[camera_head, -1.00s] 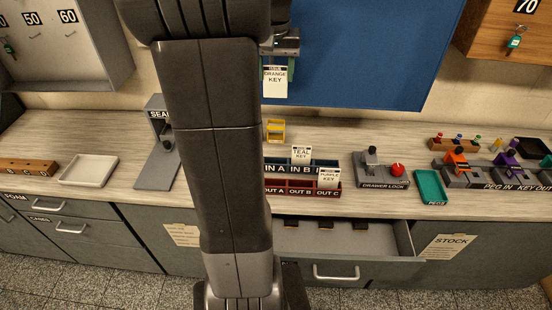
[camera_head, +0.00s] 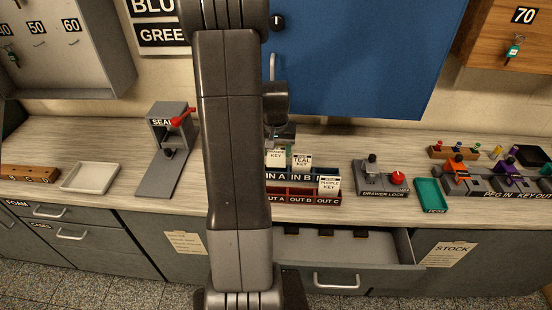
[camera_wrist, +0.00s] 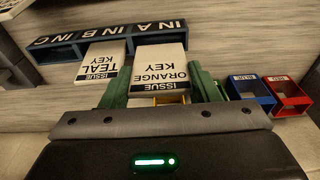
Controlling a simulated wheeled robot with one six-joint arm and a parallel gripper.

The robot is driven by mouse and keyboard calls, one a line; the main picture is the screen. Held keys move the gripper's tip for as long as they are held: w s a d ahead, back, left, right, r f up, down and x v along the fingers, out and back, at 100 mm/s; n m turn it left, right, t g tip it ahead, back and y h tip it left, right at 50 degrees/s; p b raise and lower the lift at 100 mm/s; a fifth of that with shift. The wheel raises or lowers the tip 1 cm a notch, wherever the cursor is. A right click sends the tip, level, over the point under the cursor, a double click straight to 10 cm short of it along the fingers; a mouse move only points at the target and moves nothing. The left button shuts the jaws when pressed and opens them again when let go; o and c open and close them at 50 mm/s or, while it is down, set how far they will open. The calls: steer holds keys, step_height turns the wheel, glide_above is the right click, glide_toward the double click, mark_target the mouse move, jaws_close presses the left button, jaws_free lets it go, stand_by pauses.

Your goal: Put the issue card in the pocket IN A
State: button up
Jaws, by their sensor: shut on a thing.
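The white issue card marked ORANGE KEY (camera_wrist: 160,70) is between the green fingers of my gripper (camera_wrist: 160,92), which is shut on it. In the head view the card (camera_head: 275,157) stands at pocket IN A (camera_head: 275,175) of the blue rack, its lower end at the rack. Whether it is inside the pocket or just above it I cannot tell. In the wrist view the card's far end lies by the IN A label (camera_wrist: 172,27). A TEAL KEY card (camera_head: 302,161) stands in pocket IN B, beside it. My arm hides the rack's left side in the head view.
A red OUT rack (camera_head: 290,191) stands in front, with a PURPLE KEY card (camera_head: 329,185) in OUT C. The drawer below (camera_head: 340,250) is open. The drawer lock (camera_head: 383,180) stands to the right. Blue (camera_wrist: 250,92) and red (camera_wrist: 288,95) bins lie beyond my gripper.

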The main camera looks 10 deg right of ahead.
mark_target(276, 160)
steer(key=shift+f, duration=2)
steer(key=shift+f, duration=0.25)
steer(key=o, duration=0.7)
steer(key=shift+r, duration=0.1)
steer(key=shift+r, duration=0.1)
step_height(276, 160, up, 12)
steer(key=s, duration=0.1)
steer(key=shift+s+a, duration=0.25)
steer(key=shift+s, duration=0.15)
